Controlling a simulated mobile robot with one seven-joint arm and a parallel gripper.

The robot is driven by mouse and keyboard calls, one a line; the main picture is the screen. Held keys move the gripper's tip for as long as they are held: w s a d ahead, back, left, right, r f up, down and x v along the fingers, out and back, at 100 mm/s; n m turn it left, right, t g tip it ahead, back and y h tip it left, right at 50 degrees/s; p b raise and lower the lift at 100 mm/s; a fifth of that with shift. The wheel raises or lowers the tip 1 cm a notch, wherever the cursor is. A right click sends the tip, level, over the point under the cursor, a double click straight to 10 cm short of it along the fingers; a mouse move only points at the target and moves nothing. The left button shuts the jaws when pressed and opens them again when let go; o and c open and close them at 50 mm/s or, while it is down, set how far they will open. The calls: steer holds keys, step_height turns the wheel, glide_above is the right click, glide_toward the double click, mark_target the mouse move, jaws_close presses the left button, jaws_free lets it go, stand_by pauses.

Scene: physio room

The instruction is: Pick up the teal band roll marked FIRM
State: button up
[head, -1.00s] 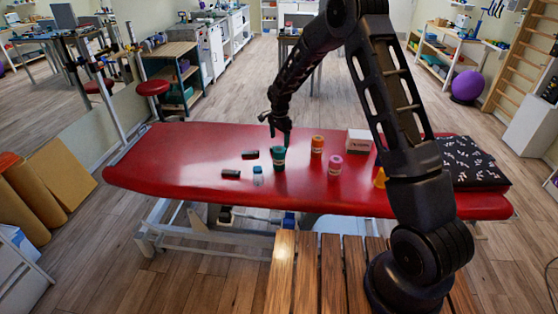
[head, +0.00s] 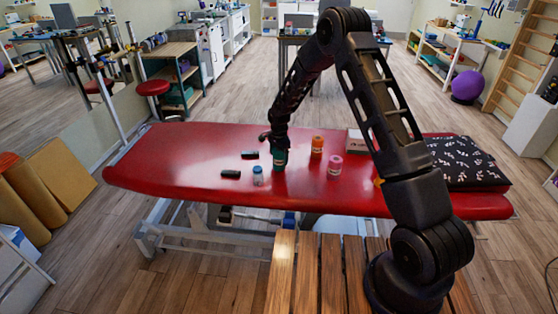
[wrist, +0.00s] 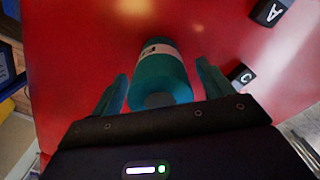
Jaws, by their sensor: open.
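The teal band roll (head: 279,166) stands upright on the red treatment table (head: 160,160), and my gripper's end covers its top in the head view. In the wrist view the teal roll (wrist: 162,75) lies between my two fingers, with a pale label band whose word I cannot read. My gripper (wrist: 162,72) is open, pointing down, one finger on each side of the roll with gaps showing. In the head view my gripper (head: 279,150) is right at the roll.
An orange roll (head: 318,146) and a pink roll (head: 335,165) stand to the right. A white box (head: 354,142) is partly behind my arm. A dark patterned cushion (head: 465,162) lies far right.

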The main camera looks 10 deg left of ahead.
steer(key=shift+f, duration=0.85)
steer(key=c, duration=1.3)
steer(key=shift+o, duration=0.2)
steer(key=shift+r, duration=0.1)
